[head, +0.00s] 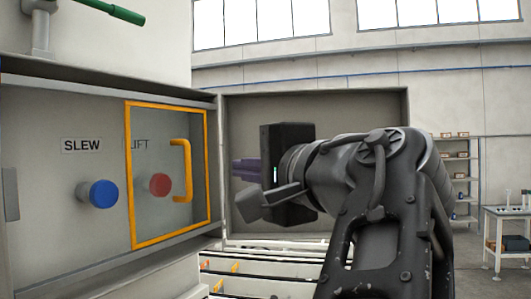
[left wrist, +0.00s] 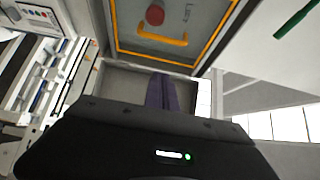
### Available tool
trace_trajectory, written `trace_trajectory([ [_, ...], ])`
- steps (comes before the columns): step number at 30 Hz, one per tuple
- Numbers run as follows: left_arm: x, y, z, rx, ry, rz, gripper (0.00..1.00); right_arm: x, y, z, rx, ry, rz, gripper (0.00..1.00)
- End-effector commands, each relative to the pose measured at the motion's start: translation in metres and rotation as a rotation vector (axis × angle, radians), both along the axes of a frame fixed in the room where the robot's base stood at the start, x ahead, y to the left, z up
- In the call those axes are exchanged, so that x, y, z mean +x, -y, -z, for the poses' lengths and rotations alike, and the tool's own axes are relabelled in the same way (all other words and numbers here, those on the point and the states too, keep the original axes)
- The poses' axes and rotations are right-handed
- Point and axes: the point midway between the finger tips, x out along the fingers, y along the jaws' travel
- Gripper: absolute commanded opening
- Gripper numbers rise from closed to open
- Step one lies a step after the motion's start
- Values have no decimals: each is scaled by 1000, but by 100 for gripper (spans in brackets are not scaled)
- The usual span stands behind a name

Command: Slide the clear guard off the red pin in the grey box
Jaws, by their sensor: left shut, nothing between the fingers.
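The clear guard (head: 150,218) is a see-through pane in an orange frame with an orange handle (head: 181,171) on its right side. It stands in front of the red pin (head: 160,184) and part of the LIFT label inside the grey box (head: 60,215). In the left wrist view the guard (left wrist: 125,42) and red pin (left wrist: 155,15) show at the top. My left gripper (head: 240,171) has purple fingers, shut and empty, right of the guard and apart from its handle. The fingers also show in the left wrist view (left wrist: 161,92). My right gripper is not in view.
A blue pin (head: 98,193) under a SLEW label is left of the guard, uncovered. The box's open door panel (head: 350,105) stands behind my left gripper. A green lever (head: 110,12) is above the box. Shelves (head: 460,170) and a table (head: 507,214) are far right.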

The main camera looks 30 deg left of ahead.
Motion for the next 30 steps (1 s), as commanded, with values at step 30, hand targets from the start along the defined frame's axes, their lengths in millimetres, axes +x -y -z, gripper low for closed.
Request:
trace_trajectory([
  [30,44,-81,-5,8,7,20,0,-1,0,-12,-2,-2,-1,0],
])
